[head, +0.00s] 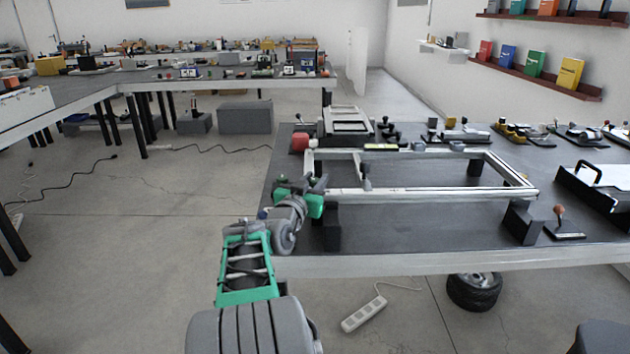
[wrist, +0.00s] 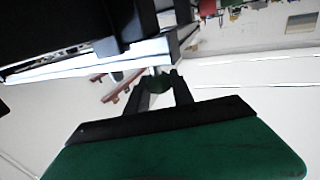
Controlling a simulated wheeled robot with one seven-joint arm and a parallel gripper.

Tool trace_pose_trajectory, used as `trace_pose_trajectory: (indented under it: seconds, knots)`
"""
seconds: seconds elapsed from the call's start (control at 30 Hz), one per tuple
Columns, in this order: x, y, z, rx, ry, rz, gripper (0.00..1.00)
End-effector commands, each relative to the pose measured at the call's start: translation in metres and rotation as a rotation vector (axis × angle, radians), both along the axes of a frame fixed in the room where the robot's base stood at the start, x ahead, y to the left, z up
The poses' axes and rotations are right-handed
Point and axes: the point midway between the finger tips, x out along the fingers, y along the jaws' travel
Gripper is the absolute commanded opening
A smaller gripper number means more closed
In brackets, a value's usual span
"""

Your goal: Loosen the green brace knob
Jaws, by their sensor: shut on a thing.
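The green brace knob (wrist: 158,82) is a small, dark green round shape in the wrist view. My gripper (wrist: 162,77) has its two dark fingers closed in on the knob's sides, and they partly cover it. In the head view my gripper (head: 319,184) is at the near left corner of the silver chassis frame (head: 430,193). The knob cannot be made out clearly there. The frame is raised above the dark workbench (head: 430,228) on black blocks.
Tools line the bench's back edge. A power strip (head: 363,314) and a tyre (head: 474,291) lie on the floor.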

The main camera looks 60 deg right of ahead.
Motion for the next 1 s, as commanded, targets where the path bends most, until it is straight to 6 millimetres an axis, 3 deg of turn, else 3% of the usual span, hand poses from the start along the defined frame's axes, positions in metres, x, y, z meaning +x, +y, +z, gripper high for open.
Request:
trace_pose_trajectory:
  seconds: [0.17,0.6,1.0]
  knots:
    - [-0.0077,-0.0017,0.0004,0.003,0.001,0.144,0.0]
    - [-0.0054,-0.0027,-0.0087,0.0,0.003,0.517,0.0]
    - [-0.0018,-0.0015,-0.0042,0.002,0.003,0.683,0.0]
